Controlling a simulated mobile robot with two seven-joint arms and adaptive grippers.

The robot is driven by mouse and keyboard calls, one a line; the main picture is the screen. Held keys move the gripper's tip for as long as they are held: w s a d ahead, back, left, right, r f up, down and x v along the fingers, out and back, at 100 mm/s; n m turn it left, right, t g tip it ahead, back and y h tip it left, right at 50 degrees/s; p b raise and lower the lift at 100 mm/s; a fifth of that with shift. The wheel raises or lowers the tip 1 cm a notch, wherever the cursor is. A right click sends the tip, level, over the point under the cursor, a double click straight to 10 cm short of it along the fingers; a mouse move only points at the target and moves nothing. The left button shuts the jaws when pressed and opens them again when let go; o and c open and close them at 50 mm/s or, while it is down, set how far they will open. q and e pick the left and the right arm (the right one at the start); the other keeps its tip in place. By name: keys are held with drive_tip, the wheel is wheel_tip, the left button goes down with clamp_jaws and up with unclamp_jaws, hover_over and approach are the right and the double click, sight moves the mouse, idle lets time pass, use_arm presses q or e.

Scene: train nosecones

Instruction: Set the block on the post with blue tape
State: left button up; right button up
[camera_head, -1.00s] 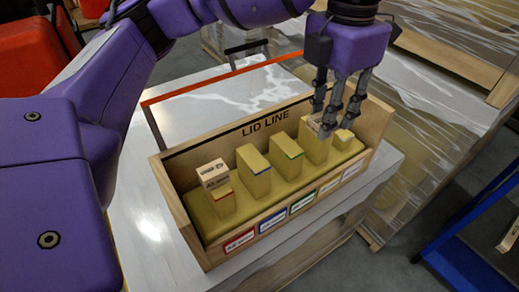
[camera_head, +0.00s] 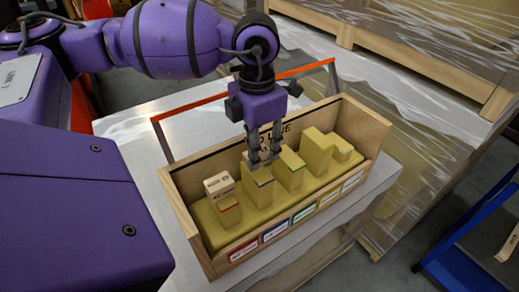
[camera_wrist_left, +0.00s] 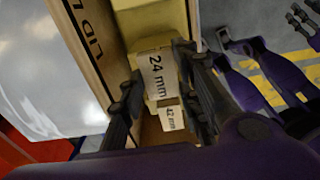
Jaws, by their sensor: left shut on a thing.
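My left gripper (camera_head: 264,160) is shut on a block marked "24 mm" (camera_wrist_left: 160,72), its label facing the wrist camera. In the head view the fingers hide most of this block, directly over the post with blue tape (camera_head: 257,190). I cannot tell whether the block touches the post. In the wrist view, a block marked "42 mm" (camera_wrist_left: 171,118) shows just beyond; in the head view a labelled block (camera_head: 218,183) sits on the post with red tape (camera_head: 229,213). What seems to be my right gripper (camera_wrist_left: 303,18) shows small in the wrist view; its opening is unclear.
The wooden box (camera_head: 190,232) has raised walls around the posts and coloured labels on its front. A green-taped post (camera_head: 290,172), a taller post (camera_head: 316,152) and a short post (camera_head: 341,148) stand to the right. A blue frame (camera_head: 465,245) stands at lower right.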

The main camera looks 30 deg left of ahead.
use_arm(q)
drive_tip(key=shift+a+f, duration=0.1)
drive_tip(key=shift+f, duration=1.5)
drive_tip(key=shift+s+f, duration=0.1)
drive_tip(key=shift+f, duration=0.15)
drive_tip(key=o, duration=0.9)
drive_tip(key=shift+r, duration=0.1)
wheel_tip(320, 180, up, 12)
drive_tip(key=shift+r, duration=0.15)
